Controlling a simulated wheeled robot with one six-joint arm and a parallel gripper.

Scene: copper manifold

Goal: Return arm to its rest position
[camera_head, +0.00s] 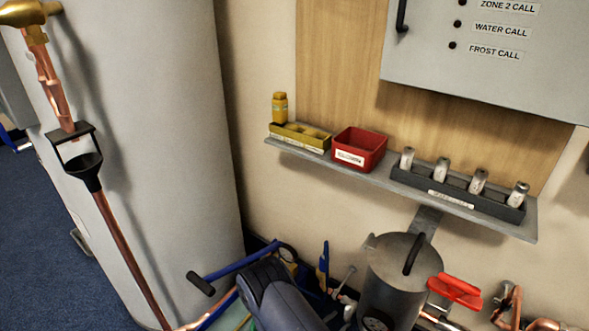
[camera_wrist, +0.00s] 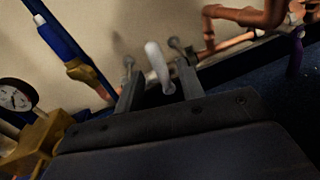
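My gripper (camera_wrist: 157,80) shows in the wrist view with its two dark fingers apart. A pale rounded piece (camera_wrist: 158,62) shows in the gap between them, with space on both sides. I cannot tell how far beyond the fingers it is. In the head view, a dark link of my arm (camera_head: 278,297) is low at the bottom centre. My gripper cannot be made out in that view.
A wall shelf (camera_head: 520,228) carries a yellow holder (camera_head: 300,139), a red bin (camera_head: 359,149) and a black rack (camera_head: 455,190) with several grey cylinders. A grey canister (camera_head: 392,275) and red-handled valve (camera_head: 455,290) stand below. A large white tank (camera_head: 160,130) fills the left. Copper pipes (camera_wrist: 240,15) show in the wrist view.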

